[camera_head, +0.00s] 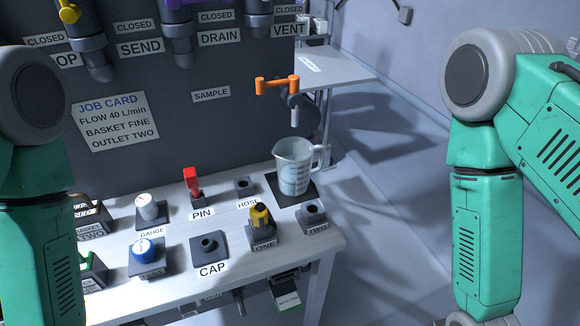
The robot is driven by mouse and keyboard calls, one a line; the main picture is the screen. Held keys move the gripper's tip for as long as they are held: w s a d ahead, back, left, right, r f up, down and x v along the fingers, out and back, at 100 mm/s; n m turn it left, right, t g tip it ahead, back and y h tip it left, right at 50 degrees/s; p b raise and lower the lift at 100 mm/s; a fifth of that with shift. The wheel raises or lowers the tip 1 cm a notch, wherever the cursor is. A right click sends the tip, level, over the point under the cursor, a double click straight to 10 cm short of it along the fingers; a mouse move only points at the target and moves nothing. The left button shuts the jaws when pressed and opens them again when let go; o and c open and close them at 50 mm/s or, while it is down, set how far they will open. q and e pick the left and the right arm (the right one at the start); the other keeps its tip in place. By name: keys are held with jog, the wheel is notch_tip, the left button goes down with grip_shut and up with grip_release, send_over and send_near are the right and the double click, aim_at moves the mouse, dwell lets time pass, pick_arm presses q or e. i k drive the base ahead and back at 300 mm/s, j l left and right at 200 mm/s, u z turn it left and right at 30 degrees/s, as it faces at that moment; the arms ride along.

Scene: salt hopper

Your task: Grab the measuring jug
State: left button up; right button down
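The measuring jug (293,172) is clear with a pale blue tint and printed markings. It stands upright on a dark square pad (283,200) at the back right corner of the bench. Its handle (325,158) points to the right. Both of my green arms hang at the sides of the view, the left one left of the jug and the right one to its right, beyond the bench. Neither arm touches the jug. Both grippers are out of the picture; only a grey wrist part shows at the bottom of the right arm.
A sample tap with an orange handle (277,85) sits above and behind the jug. A yellow-and-black fitting (260,216) and an outlet marked TWO (312,213) stand in front. A red-handled pin (192,184) is to the left. Open floor (385,235) lies right of the bench.

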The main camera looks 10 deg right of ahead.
aim_at(294, 155)
jog(key=l+u, duration=0.15)
jog(key=u, duration=0.35)
jog(key=i+l+u, duration=0.15)
jog(key=l+u, duration=0.2)
jog(key=l, duration=0.7)
jog(key=l+u, duration=0.4)
jog(key=l, duration=0.7)
